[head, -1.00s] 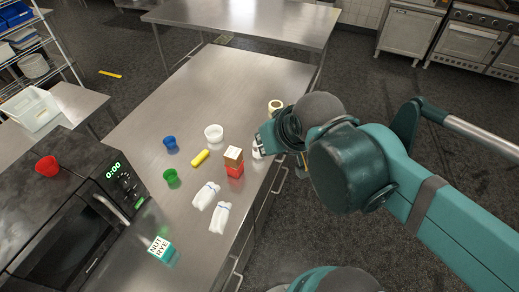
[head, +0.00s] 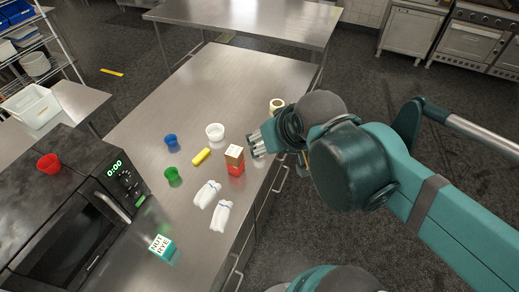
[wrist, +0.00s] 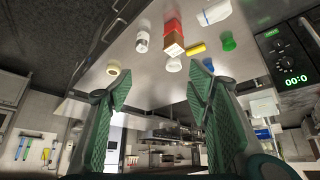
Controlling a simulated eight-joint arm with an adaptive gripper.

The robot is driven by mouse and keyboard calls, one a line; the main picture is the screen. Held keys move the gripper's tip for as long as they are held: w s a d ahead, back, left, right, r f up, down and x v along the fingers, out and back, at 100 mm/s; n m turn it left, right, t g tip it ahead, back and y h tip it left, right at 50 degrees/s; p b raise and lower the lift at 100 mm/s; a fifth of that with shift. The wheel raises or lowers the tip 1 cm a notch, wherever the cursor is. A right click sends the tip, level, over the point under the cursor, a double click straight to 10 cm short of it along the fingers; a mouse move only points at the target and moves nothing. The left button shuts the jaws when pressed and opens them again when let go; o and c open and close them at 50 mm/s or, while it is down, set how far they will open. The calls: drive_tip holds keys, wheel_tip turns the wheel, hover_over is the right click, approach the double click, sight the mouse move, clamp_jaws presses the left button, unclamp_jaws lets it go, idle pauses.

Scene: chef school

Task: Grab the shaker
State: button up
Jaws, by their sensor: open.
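A small white and silver cylinder with a dark band, which looks like the shaker (wrist: 142,40), stands on the steel counter in the wrist view, beside the red block. In the head view I cannot make it out clearly; my gripper covers that spot. My gripper (wrist: 158,88) is open and empty, its green fingers spread wide, with the shaker beyond the fingertips and between their lines. In the head view my gripper (head: 257,145) is low over the counter's right edge, just right of the red block.
A red block (head: 236,170) with a brown box (head: 234,153) on top stands close to my gripper. A cream roll (head: 277,104) sits behind it.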

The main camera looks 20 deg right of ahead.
drive_tip(key=shift+w, duration=0.1)
drive_tip(key=m+g+h+b, duration=0.3)
drive_tip(key=m+g+b, duration=0.1)
drive_tip(key=m+b, duration=0.55)
approach(259, 143)
drive_tip(key=shift+m, duration=0.35)
drive_tip(key=x, duration=0.6)
drive_tip(key=shift+w+d+f, duration=0.1)
drive_tip(key=shift+w+f, duration=0.2)
drive_tip(key=shift+w, duration=0.1)
drive_tip(key=shift+w+d+f+g+h, duration=0.1)
drive_tip(key=shift+w+f+g+h, duration=0.2)
drive_tip(key=shift+f, duration=0.45)
drive_tip(key=shift+f, duration=0.1)
drive_tip(key=shift+x, duration=1.15)
drive_tip(key=shift+d, duration=0.1)
